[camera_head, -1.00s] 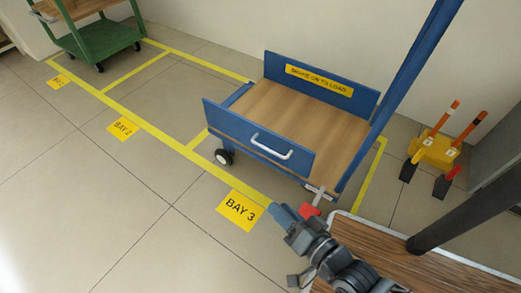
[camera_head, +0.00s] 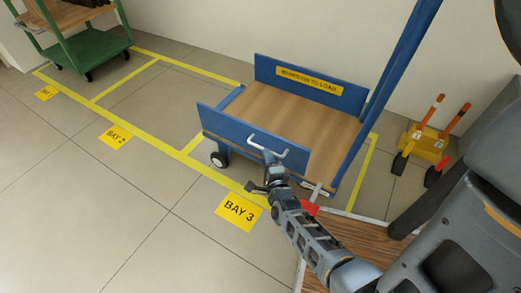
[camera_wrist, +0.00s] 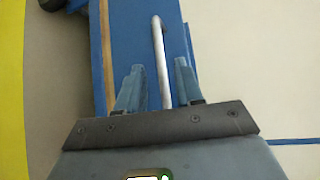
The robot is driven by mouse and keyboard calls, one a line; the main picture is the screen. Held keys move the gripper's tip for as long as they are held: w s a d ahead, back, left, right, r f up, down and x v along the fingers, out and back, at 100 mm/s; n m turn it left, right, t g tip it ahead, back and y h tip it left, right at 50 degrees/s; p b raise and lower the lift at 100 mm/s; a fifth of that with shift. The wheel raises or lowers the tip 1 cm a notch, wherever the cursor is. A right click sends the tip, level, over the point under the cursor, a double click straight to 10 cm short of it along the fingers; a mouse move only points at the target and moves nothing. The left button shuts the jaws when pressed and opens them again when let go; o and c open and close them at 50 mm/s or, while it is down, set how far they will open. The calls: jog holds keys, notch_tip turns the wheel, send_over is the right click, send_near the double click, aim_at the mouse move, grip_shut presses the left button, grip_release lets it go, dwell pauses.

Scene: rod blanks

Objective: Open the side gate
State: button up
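The side gate (camera_head: 236,136) is the blue front panel of a blue cart with a wooden deck (camera_head: 285,115). The gate stands upright along the deck's near side. A pale bar handle (camera_head: 283,151) is fixed to its outer face. My gripper (camera_head: 270,162) is at the handle. In the wrist view my gripper (camera_wrist: 157,85) has its two blue fingers apart, one on each side of the handle (camera_wrist: 161,55), with a gap visible on both sides. The gate's blue face (camera_wrist: 133,35) is behind the fingers.
The cart stands in a yellow-lined bay by the BAY 3 floor label (camera_head: 239,210). A red pedal (camera_head: 310,207) is at its near right corner. A yellow rack of chocks (camera_head: 425,143) stands right. A green cart (camera_head: 90,47) is far left. Open floor lies left.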

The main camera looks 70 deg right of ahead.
jog(key=b+x, duration=0.1)
jog(key=x, duration=0.4)
jog(key=shift+w+d, duration=0.25)
jog(key=shift+d, duration=0.05)
grip_shut()
dwell(0.4)
